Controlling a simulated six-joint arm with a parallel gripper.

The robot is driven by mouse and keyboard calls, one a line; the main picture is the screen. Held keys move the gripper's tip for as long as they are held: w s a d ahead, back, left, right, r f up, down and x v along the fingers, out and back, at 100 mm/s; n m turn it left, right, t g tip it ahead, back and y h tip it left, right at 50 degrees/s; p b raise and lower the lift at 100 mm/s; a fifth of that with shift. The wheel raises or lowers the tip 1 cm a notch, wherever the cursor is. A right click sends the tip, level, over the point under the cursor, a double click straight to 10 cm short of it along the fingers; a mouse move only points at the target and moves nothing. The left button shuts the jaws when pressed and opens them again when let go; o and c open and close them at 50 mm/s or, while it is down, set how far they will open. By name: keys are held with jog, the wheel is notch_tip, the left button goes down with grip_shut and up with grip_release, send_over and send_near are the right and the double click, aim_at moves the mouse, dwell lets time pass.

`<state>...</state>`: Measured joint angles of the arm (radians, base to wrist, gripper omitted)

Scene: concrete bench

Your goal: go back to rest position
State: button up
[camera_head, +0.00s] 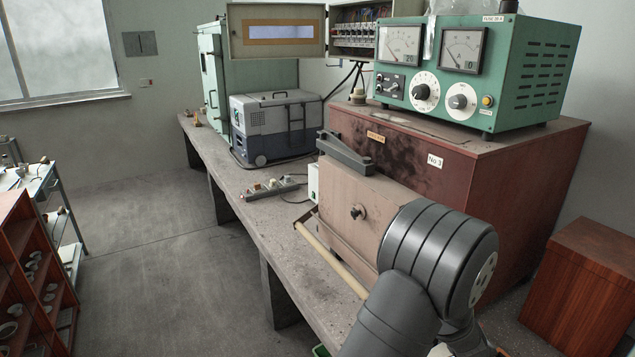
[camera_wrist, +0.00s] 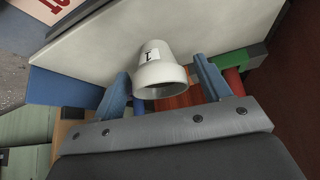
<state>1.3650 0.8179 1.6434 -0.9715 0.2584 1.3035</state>
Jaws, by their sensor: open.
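My gripper (camera_wrist: 160,66) shows in the wrist view with its two blue-grey fingers spread apart, so it is open. A cream, bell-shaped piece (camera_wrist: 160,72) with a small white label marked with a black character appears between the fingers, its hollow end facing the camera. Clear gaps show on both sides of it; how far it lies from the fingertips I cannot tell. In the head view my arm fills the lower right, and the gripper is hidden or out of frame there.
A pale board (camera_wrist: 225,25) lies behind the cream piece, with blue, red and green pieces around it. In the head view, the concrete bench (camera_head: 255,215) carries a beige box (camera_head: 345,205) close to my arm. A green meter unit (camera_head: 535,70) tops a red-brown cabinet (camera_head: 480,185). Open floor lies left.

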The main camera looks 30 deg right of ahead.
jog(key=shift+r, duration=0.35)
